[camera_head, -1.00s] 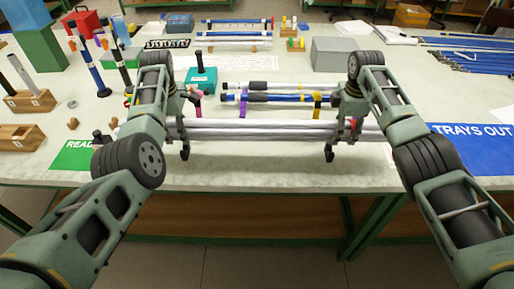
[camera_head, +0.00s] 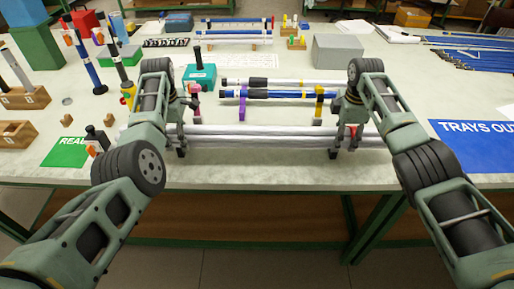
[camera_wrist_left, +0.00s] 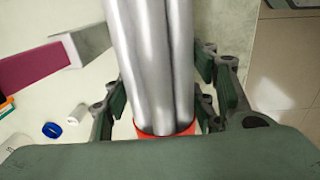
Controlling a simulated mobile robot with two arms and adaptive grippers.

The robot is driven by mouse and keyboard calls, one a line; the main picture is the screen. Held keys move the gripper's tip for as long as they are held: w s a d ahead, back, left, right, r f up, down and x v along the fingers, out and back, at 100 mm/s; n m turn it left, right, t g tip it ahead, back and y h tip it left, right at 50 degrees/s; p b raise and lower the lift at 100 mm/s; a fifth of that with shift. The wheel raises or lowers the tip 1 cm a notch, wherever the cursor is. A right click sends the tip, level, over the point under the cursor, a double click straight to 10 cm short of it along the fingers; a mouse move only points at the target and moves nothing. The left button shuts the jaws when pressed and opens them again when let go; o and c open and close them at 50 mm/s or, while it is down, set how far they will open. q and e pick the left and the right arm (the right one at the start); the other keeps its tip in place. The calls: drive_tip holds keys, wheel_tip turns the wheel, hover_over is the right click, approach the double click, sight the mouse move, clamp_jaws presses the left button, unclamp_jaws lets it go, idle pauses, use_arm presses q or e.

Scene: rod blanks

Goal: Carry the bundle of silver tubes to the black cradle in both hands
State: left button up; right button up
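The bundle of silver tubes (camera_head: 265,136) lies crosswise near the table's front edge in the head view. My left gripper (camera_head: 181,149) is around its left part, and my right gripper (camera_head: 335,148) is around its right part. In the left wrist view the bundle (camera_wrist_left: 155,65) runs between the fingers of my left gripper (camera_wrist_left: 160,100), close against them, with a red band by the palm. Both grippers look shut on the bundle. Whether it touches the table is unclear. I cannot make out a black cradle for certain.
Black-ended and blue rods (camera_head: 270,93) lie behind the bundle, by a pink post (camera_head: 195,106) and a yellow post (camera_head: 319,103). A teal box (camera_head: 201,77) stands behind. A green sign (camera_head: 66,152) lies left, a blue sign (camera_head: 475,143) right.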

use_arm(q)
drive_tip(key=o, duration=0.4)
drive_tip(key=shift+r, duration=0.15)
use_arm(e)
drive_tip(key=o, duration=0.4)
drive_tip(key=shift+r, duration=0.1)
use_arm(q)
drive_tip(key=shift+o, duration=0.2)
use_arm(e)
drive_tip(key=shift+o, duration=0.2)
use_arm(q)
drive_tip(key=r, duration=1)
drive_tip(key=shift+s+r, duration=0.45)
drive_tip(key=shift+r, duration=0.45)
use_arm(e)
drive_tip(key=r, duration=0.8)
drive_tip(key=s+r, duration=0.1)
drive_tip(key=r, duration=0.3)
drive_tip(key=shift+f, duration=0.1)
